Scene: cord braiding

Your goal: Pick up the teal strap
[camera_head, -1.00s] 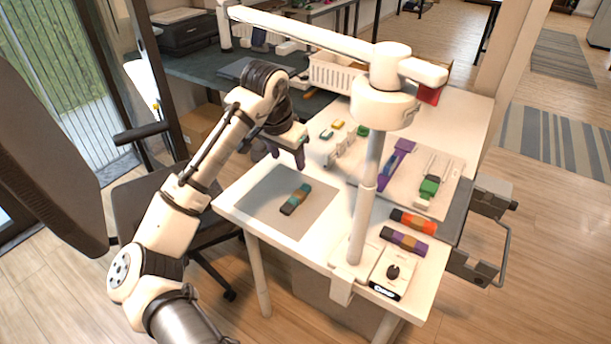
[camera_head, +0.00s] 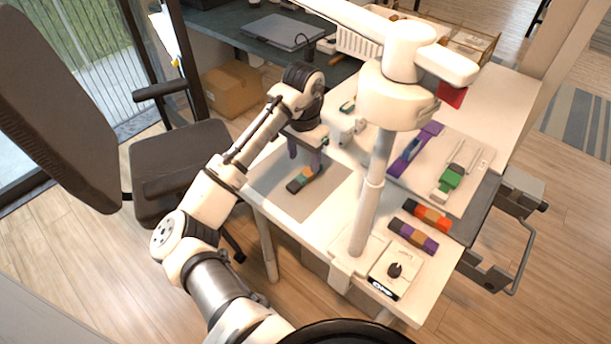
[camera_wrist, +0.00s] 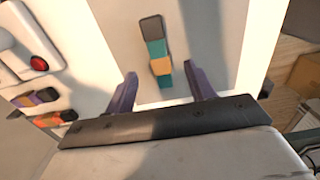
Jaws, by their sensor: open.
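The teal strap (camera_head: 299,182) lies on a grey mat (camera_head: 327,193) on the white table. It is a short banded piece with dark, teal and orange sections. In the wrist view the strap (camera_wrist: 157,47) runs away from the gripper, its near teal end between the two fingertips in the picture. My gripper (camera_head: 305,159) is open, with purple fingers, just above the strap's far end. In the wrist view the open fingers (camera_wrist: 162,86) flank the strap with space on both sides. Whether they touch it cannot be told. The arm partly hides the mat.
A white post (camera_head: 370,200) with an overhead arm stands right of the mat. An orange-and-dark strap (camera_head: 427,215) and a purple-and-brown strap (camera_head: 413,236) lie to its right. A dark chair (camera_head: 180,165) stands at left.

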